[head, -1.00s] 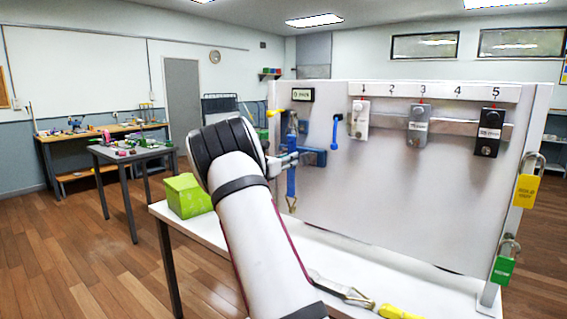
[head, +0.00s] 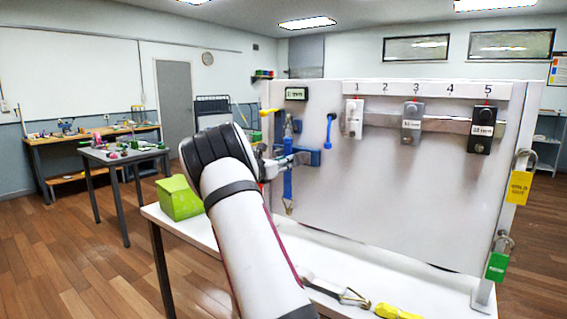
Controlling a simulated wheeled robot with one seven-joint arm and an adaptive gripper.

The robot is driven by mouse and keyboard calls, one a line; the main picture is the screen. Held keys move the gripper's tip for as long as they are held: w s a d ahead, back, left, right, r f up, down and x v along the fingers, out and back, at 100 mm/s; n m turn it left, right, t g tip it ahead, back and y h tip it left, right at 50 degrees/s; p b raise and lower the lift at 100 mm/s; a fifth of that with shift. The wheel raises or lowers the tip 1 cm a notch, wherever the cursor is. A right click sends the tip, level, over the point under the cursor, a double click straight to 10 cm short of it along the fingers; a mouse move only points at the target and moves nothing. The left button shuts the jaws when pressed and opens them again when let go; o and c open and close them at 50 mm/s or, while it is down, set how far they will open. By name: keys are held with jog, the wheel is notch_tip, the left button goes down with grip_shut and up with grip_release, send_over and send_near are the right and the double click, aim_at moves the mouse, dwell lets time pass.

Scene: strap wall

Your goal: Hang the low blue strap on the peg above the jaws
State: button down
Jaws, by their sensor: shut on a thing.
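A blue strap (head: 288,187) hangs in front of the left part of the white board, with a brass-coloured hook at its lower end. My gripper (head: 286,165) is at the strap's upper part and is shut on it; the fingers are small and partly hidden by my wrist. A yellow peg (head: 268,112) sticks out at the board's upper left, above and slightly left of my gripper. Another blue piece (head: 329,131) is on the board to the right, higher than my gripper. What lies directly behind the strap is hard to make out.
Lock boxes (head: 411,123) hang under a numbered strip to the right. A green box (head: 180,198) stands on the white bench, left of my arm. A metal-hooked strap (head: 340,293) and a yellow item (head: 397,312) lie in front. Padlocks (head: 519,187) hang at the right edge.

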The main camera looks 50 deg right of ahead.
jog(key=c, duration=1.2)
grip_release()
jog(key=shift+o, duration=0.2)
jog(key=a, duration=1.2)
jog(key=shift+s, duration=0.45)
